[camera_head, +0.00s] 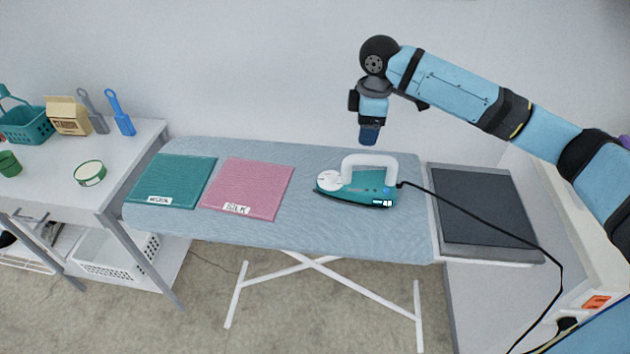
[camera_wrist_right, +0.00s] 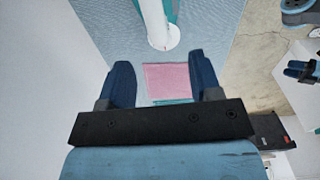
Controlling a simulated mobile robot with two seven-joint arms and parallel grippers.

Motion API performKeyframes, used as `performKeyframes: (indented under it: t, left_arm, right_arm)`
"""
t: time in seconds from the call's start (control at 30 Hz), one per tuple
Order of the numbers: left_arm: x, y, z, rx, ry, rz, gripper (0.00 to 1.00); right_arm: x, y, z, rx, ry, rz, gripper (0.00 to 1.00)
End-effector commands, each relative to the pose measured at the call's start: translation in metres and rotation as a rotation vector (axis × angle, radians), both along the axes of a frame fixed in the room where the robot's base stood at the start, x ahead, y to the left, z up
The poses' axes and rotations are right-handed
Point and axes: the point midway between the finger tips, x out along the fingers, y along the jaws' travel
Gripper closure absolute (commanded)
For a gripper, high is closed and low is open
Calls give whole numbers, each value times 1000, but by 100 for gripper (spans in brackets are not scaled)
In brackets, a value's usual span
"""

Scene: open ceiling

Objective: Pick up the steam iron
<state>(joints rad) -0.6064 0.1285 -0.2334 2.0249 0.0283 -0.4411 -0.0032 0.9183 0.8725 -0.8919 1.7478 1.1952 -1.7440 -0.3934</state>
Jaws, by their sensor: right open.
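The steam iron (camera_head: 357,183) is teal with a white handle and a white round dial. It stands flat on the right part of the blue ironing board (camera_head: 300,228), its tip to the left. Its black cord runs off to the right. My right gripper (camera_head: 370,134) hangs above the iron's handle, pointing down, apart from it. In the right wrist view my right gripper (camera_wrist_right: 165,82) is open and empty, and part of the iron (camera_wrist_right: 158,20) shows at the top edge. My left gripper is not in view.
A teal cloth (camera_head: 172,180) and a pink cloth (camera_head: 248,188) labelled silk lie on the board. A dark pad (camera_head: 485,205) sits right of it. A table (camera_head: 125,140) at left holds a basket (camera_head: 25,124), a box (camera_head: 68,116) and tools. A wall stands behind.

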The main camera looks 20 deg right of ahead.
Motion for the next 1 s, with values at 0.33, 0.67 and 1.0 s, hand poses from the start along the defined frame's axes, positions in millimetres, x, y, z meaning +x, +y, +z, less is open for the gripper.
performKeyframes:
  t: [0.33, 0.67, 1.0]
  left_arm:
    - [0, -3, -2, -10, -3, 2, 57]
    - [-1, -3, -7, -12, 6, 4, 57]
    - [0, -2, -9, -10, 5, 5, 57]
  right_arm:
    - [-2, -13, -26, -22, 31, 1, 42]
    - [-1, -12, -72, -22, 25, 1, 42]
    - [-3, -12, -105, -23, 28, 0, 42]
